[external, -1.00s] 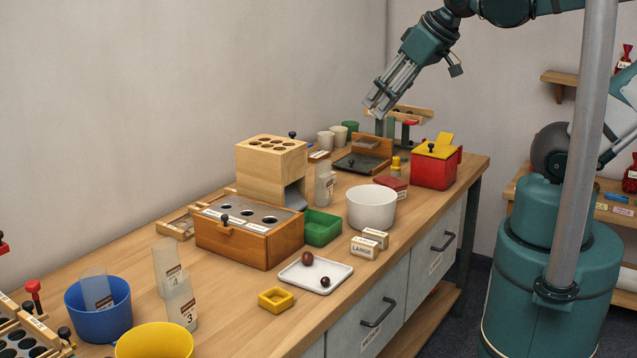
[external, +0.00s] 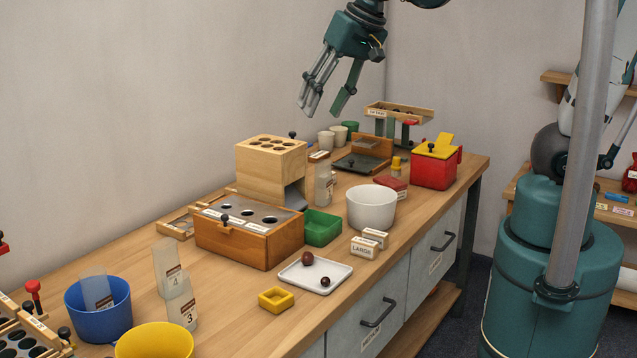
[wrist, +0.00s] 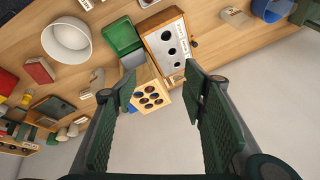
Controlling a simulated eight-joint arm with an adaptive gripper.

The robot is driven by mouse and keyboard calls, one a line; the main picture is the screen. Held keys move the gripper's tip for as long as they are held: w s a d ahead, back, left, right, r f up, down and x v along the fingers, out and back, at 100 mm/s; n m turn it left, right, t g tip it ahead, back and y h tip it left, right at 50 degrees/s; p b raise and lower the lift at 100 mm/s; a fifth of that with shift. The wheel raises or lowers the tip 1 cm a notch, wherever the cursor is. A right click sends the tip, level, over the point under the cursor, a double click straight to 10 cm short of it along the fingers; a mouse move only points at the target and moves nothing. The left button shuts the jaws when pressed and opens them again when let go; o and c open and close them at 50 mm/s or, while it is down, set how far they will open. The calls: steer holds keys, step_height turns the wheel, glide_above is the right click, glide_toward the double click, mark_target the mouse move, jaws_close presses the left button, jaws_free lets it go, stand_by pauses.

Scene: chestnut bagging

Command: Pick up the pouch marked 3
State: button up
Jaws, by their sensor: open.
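The pouch marked 3 (external: 182,311) is a clear upright pouch with a brown label, on the table at the left front. My gripper (external: 323,109) is open and empty, high above the back of the table, far to the right of and above the pouch. In the wrist view my gripper's fingers (wrist: 160,95) are apart, with the wooden block with holes (wrist: 150,98) visible between them. I cannot make out the pouch marked 3 in the wrist view.
Bare table lies between the pouches and the box.

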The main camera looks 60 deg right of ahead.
steer(key=w+a+f+m+g, duration=0.1)
steer(key=w+a+f+m, duration=0.15)
steer(key=a, duration=0.25)
steer(key=w+a+f+m, duration=0.1)
steer(key=w+a, duration=0.2)
steer(key=a, duration=0.2)
steer(key=m+g+h, duration=0.1)
steer(key=m+g, duration=0.3)
steer(key=m, duration=0.4)
glide_toward(178, 289)
steer(key=f, duration=0.6)
steer(key=shift+w+d+f, duration=0.2)
steer(key=shift+w+d, duration=0.15)
steer(key=shift+s+a+f+m, duration=0.15)
steer(key=shift+a+f+m, duration=0.1)
steer(key=shift+a+f, duration=0.05)
steer(key=shift+f, duration=0.1)
steer(key=shift+f, duration=1.15)
